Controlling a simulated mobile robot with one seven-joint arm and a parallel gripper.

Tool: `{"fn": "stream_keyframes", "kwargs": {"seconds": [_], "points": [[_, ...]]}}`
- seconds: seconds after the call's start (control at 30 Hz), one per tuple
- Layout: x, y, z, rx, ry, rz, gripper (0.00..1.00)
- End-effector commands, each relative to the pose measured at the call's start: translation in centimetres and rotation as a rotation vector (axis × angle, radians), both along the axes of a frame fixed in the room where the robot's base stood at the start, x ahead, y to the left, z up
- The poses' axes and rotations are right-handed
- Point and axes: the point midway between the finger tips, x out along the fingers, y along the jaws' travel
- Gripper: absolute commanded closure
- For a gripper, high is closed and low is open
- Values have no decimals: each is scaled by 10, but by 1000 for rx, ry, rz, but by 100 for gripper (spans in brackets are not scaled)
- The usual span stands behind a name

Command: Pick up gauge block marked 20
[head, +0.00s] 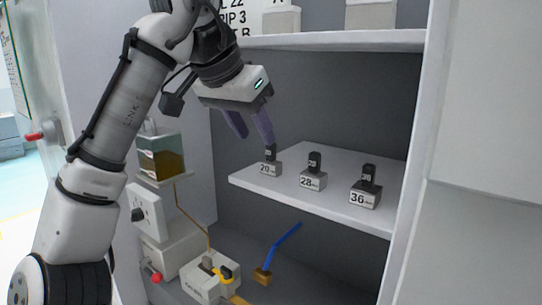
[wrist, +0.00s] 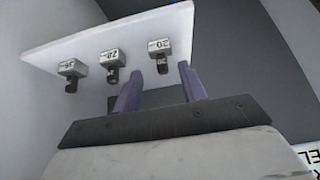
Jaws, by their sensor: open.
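The gauge block marked 20 (head: 265,168) is a small grey block with a black knob on top, upright at the left end of a white shelf (head: 310,195). It also shows in the wrist view (wrist: 159,47), upside down. My gripper (head: 252,138) is open, its two purple fingers just above and left of the block in the head view. In the wrist view my gripper (wrist: 158,80) has the block's knob beyond and between its fingertips. I see no contact. The blocks marked 28 (head: 312,182) and 36 (head: 364,198) stand to the right on the same shelf.
An upper shelf (head: 340,40) with more blocks lies above, close to my wrist. The cabinet's right side wall (head: 408,170) borders the shelf.

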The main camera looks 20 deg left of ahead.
Motion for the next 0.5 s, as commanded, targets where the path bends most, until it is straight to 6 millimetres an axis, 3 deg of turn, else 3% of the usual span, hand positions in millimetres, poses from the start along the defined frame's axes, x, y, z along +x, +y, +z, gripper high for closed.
{"fn": "stream_keyframes", "kwargs": {"seconds": [0.3, 0.5], "points": [[25, -11, 1, -1, -1, -1, 58], [41, -16, -26, 1, 1, 1, 58]]}}
